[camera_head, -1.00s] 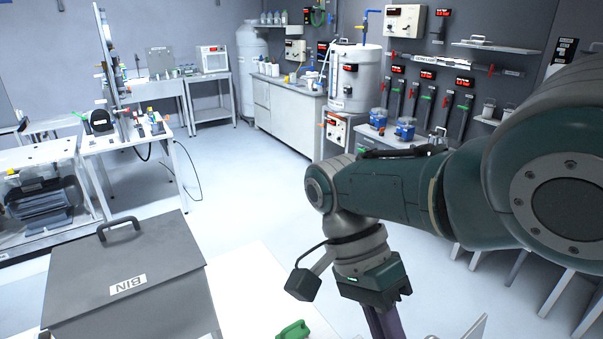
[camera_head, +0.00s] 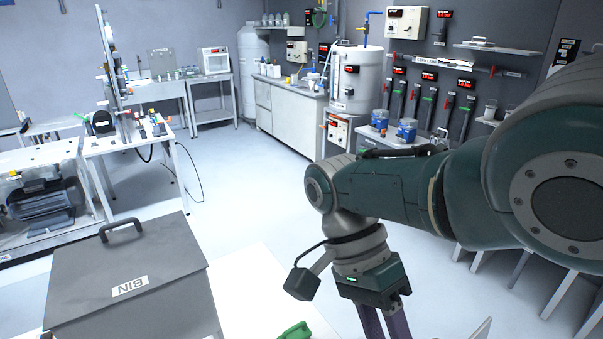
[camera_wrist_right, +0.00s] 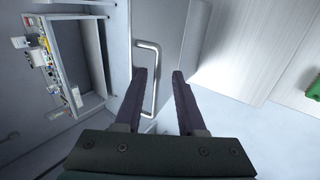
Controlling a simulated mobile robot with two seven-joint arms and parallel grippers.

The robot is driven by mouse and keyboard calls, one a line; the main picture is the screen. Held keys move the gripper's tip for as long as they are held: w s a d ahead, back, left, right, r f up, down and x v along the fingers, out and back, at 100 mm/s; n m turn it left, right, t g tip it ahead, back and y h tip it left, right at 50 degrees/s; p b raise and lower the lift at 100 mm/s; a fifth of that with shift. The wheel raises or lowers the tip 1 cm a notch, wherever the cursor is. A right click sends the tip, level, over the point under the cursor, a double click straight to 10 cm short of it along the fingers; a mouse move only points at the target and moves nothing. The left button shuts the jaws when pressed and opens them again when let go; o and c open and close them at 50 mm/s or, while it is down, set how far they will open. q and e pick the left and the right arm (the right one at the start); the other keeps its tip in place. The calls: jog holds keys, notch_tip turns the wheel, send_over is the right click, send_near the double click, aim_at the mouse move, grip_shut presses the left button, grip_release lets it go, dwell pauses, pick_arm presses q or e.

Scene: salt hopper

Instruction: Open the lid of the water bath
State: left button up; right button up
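No thing labelled as a water bath can be made out. A dark grey box labelled BIN (camera_head: 150,250) has a closed flat lid with a dark loop handle (camera_head: 121,225). My right gripper (camera_head: 385,325) hangs to the right of it, fingers apart and empty, with the tips cut off by the bottom edge. In the right wrist view my right gripper (camera_wrist_right: 160,72) is open. A pale metal handle (camera_wrist_right: 150,78) on a grey surface lies beyond the fingers, partly behind the left one. My left gripper is out of view.
A white surface (camera_head: 255,285) with a green object (camera_head: 295,331) lies right of the box. A bench (camera_head: 50,157) with a dark device (camera_head: 40,205) stands at left. A tall white tank (camera_head: 357,75) stands at the back. Open floor lies between.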

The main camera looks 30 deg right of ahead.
jog(key=b+v, duration=0.2)
jog(key=v, duration=0.8)
jog(key=shift+b, duration=0.3)
jog(key=shift+a, duration=0.1)
jog(key=shift+w+f, duration=0.1)
